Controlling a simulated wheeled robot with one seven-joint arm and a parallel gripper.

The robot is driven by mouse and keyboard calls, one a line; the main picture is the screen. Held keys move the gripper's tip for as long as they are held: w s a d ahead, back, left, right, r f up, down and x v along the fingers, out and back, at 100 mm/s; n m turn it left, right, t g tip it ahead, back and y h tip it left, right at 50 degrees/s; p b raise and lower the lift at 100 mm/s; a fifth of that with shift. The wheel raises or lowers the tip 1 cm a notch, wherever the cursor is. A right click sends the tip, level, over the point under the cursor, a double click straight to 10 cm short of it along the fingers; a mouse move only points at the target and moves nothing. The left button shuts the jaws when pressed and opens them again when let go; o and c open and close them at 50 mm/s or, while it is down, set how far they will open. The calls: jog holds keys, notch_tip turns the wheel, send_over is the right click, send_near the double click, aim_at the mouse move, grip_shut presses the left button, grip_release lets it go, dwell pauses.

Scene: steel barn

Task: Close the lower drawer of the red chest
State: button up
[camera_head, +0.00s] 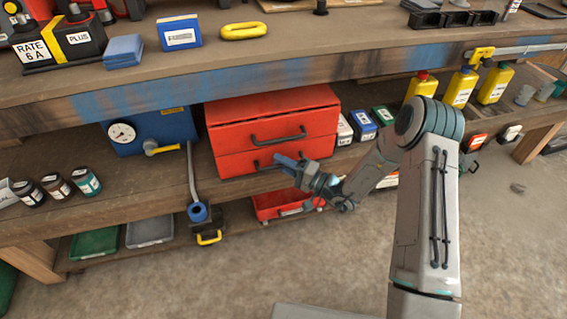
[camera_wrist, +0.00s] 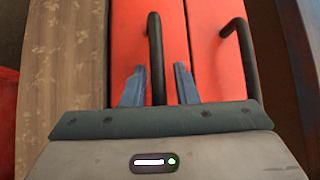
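The red chest (camera_head: 262,105) stands on the lower shelf, below the bench top. Its lower drawer (camera_head: 234,163) has a dark bar handle (camera_head: 264,167); in the head view its front looks nearly in line with the upper drawer (camera_head: 236,137), and I cannot tell whether a small gap is left. My gripper (camera_head: 282,160) is at the lower drawer's front, covering part of the handle. In the wrist view my gripper (camera_wrist: 158,78) is open, with the lower handle (camera_wrist: 154,45) between its two separated fingers. Contact cannot be told. The upper handle (camera_wrist: 238,50) is to the right there.
A blue gauge box (camera_head: 160,128) stands left of the chest, with a grey bar (camera_head: 193,175) in front. Small boxes (camera_head: 361,124) stand to the right. A red bin (camera_head: 275,205) is below. The bench top (camera_head: 320,45) overhangs. The floor in front is mostly clear.

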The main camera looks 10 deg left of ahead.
jog(key=p+v, duration=0.2)
jog(key=v, duration=1.1)
jog(key=shift+d, duration=0.35)
jog(key=shift+p, duration=0.3)
jog(key=s+d+r+n+g+h+p, duration=0.15)
jog(key=s+r+g+h+p, duration=0.45)
jog(key=r, duration=0.8)
jog(key=s+r+n+g+h+p, duration=0.2)
jog(key=s+r+n+g+p, duration=0.15)
jog(key=s+r+p, duration=0.7)
jog(key=s+d+r+m+t+h+p, duration=0.1)
jog(key=d+r+t+h+p, duration=0.1)
jog(key=r, duration=0.7)
jog(key=s+d+r+m+t+h+p, duration=0.1)
jog(key=s+d+r+t+h+p, duration=0.1)
jog(key=d+r+h+p, duration=0.3)
jog(key=s+d+r+m+t+h+p, duration=0.1)
jog(key=d+r+p, duration=0.4)
jog(key=r, duration=0.8)
jog(key=d+t+h, duration=0.1)
jog(key=h, duration=0.1)
jog(key=shift+s+r+h, duration=0.25)
jog(key=shift+s+h, duration=0.05)
